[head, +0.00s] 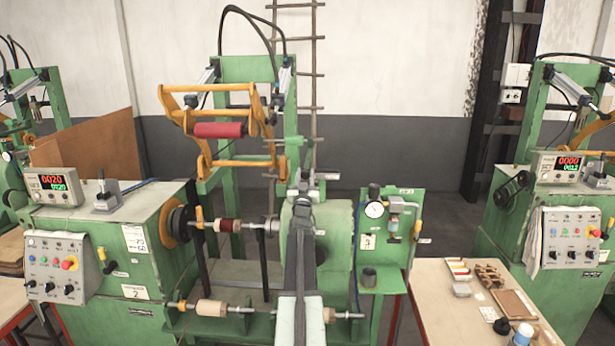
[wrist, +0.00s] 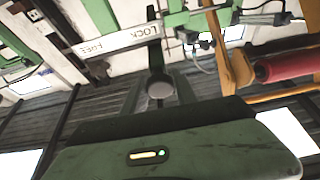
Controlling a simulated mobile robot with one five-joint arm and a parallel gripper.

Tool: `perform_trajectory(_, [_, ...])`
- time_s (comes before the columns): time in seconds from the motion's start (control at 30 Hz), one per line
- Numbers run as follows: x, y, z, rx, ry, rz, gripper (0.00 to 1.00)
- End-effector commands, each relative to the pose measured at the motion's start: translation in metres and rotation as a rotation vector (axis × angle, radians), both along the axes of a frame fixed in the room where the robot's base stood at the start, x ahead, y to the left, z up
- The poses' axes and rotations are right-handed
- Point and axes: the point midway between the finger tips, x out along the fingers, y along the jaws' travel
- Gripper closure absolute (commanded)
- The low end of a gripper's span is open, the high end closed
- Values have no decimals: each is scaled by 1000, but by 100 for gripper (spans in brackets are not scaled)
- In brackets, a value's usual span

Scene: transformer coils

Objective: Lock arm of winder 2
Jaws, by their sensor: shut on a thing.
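Winder 2 (head: 135,293) is the green machine in the middle of the head view. Its yellow swing arm (head: 258,115) is raised and carries a red roller (head: 219,130); the roller also shows at the right of the wrist view (wrist: 290,65). A white plate reading LOCK and FREE (wrist: 122,40) shows in the wrist view. A dark lever with a round grey end (wrist: 159,89) lies by the plate, nearer the word LOCK. My gripper (wrist: 160,97) is shut on this lever's end. In the head view my gripper (head: 305,188) is at the top of the right-hand green housing, where my arm hides the lever.
A wound red coil (head: 229,225) sits on the spindle, with a bare bobbin (head: 211,307) below. A gauge panel (head: 391,240) stands close to the right of my arm. A worktable (head: 455,315) with small parts is at the right. Other winders flank both sides.

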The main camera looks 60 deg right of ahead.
Motion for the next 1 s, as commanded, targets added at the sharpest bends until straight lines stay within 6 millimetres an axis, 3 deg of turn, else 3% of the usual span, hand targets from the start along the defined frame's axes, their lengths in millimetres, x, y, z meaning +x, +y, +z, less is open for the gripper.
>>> perform_trajectory(0.03, [9,4,-1,1,10,11,100])
perform_trajectory(0.13, [5,1,-2,1,11,6,100])
perform_trajectory(0.17, [3,0,-2,0,12,4,60])
perform_trajectory(0.2, [2,-1,-2,0,12,2,49])
perform_trajectory(0.23, [0,-2,-2,1,11,0,45])
perform_trajectory(0.7, [-17,-8,-3,0,7,-18,45])
perform_trajectory(0.87, [-25,11,-13,1,7,-17,45])
perform_trajectory(1.0, [-34,36,-25,0,7,-16,45])
